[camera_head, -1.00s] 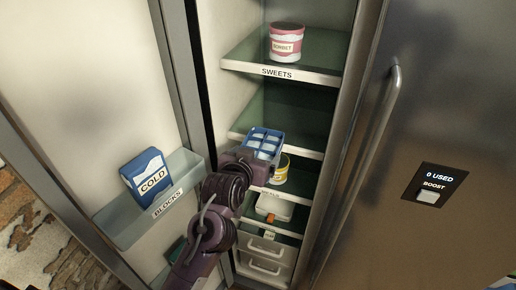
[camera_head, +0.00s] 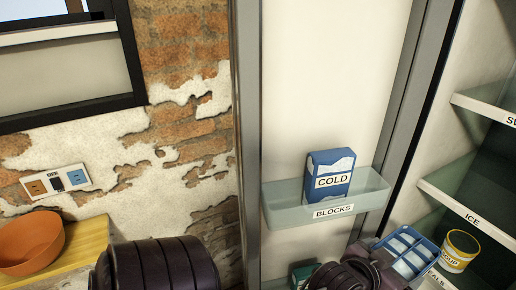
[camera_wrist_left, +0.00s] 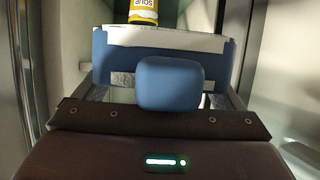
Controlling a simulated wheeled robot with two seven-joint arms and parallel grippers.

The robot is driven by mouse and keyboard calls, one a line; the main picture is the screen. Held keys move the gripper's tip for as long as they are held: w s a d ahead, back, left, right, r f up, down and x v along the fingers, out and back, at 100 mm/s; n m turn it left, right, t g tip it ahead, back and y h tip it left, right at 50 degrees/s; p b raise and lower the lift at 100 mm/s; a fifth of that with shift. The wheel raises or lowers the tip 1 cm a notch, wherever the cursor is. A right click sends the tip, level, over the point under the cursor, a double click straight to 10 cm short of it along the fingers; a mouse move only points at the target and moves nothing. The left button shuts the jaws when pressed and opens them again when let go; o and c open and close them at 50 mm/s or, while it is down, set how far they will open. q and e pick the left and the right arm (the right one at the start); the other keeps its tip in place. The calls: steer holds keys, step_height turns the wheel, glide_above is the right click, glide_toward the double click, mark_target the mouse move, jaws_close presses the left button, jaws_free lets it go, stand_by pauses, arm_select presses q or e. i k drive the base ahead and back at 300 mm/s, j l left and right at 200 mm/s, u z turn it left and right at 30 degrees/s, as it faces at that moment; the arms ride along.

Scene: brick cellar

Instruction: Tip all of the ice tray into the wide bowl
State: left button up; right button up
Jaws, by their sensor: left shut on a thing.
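The blue ice tray (camera_head: 408,252) with pale ice in its cells shows at the lower right of the head view, in front of the freezer shelves. My left gripper (camera_head: 385,262) is shut on its near edge. In the left wrist view the tray (camera_wrist_left: 205,50) fills the space ahead of my left gripper (camera_wrist_left: 165,95), with a rounded blue tab between the fingers. An orange bowl (camera_head: 32,243) sits on a wooden surface at the far left of the head view; it looks wide. My right gripper is not in view.
The open freezer door holds a bin (camera_head: 285,205) labelled BLOCKS with a blue COLD pack (camera_head: 331,178). A yellow soup tub (camera_head: 458,250) stands just right of the tray, below the ICE shelf (camera_head: 470,220). A wooden ledge (camera_head: 85,245) bears the bowl.

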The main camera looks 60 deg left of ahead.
mark_target(31, 243)
steer(key=k, duration=0.85)
steer(key=k+j, duration=0.15)
steer(key=k, duration=0.65)
steer(key=u, duration=2)
